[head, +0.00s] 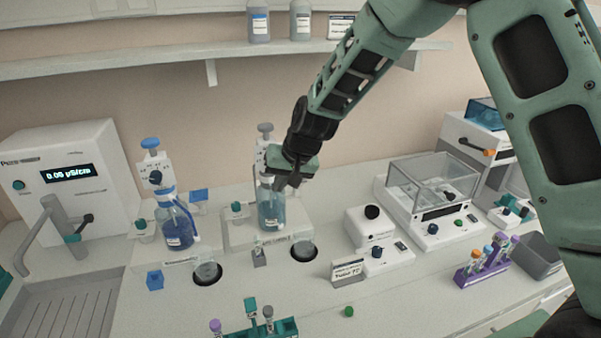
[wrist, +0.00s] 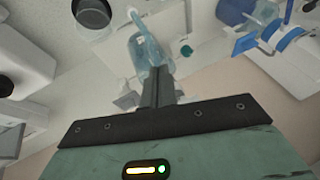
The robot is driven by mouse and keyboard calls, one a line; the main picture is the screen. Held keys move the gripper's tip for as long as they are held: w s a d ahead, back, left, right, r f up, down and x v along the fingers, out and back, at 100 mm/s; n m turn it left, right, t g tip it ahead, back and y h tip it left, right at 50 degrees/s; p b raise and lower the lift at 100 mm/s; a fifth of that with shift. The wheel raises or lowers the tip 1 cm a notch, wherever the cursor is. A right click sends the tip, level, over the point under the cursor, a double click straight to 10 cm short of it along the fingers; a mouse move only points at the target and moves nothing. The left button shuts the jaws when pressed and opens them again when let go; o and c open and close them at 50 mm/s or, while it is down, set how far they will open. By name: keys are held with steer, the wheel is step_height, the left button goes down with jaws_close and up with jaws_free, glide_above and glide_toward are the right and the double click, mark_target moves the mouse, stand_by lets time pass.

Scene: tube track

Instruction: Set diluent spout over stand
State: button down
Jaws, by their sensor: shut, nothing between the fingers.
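A bottle-top dispenser with a grey knob (head: 265,128) sits on a bottle of blue liquid (head: 271,212) on a white riser at the centre. Its spout is hidden behind my gripper. A second dispenser with a blue knob (head: 151,143) sits on a bottle (head: 175,228) to the left. I cannot tell which holds diluent. My gripper (head: 290,181) is shut and empty, beside the neck of the grey-knobbed bottle. In the wrist view its closed fingers (wrist: 161,76) overlap that bottle (wrist: 148,50); contact is unclear. A small grey block (head: 259,258), possibly the stand, is in front of the riser.
A blue block (head: 155,280) is at left. A teal rack (head: 275,329) with tubes is at the front. A label sign (head: 347,272), small devices (head: 372,226) and a balance (head: 432,190) are at right.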

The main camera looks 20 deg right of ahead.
steer(key=a+m+p, duration=0.1)
steer(key=a, duration=0.2)
steer(key=shift+w+m+h, duration=0.1)
steer(key=shift+m+h, duration=0.2)
steer(key=shift+m, duration=0.1)
steer(key=shift+w, duration=0.1)
steer(key=shift+w+d, duration=0.45)
steer(key=shift+d, duration=0.1)
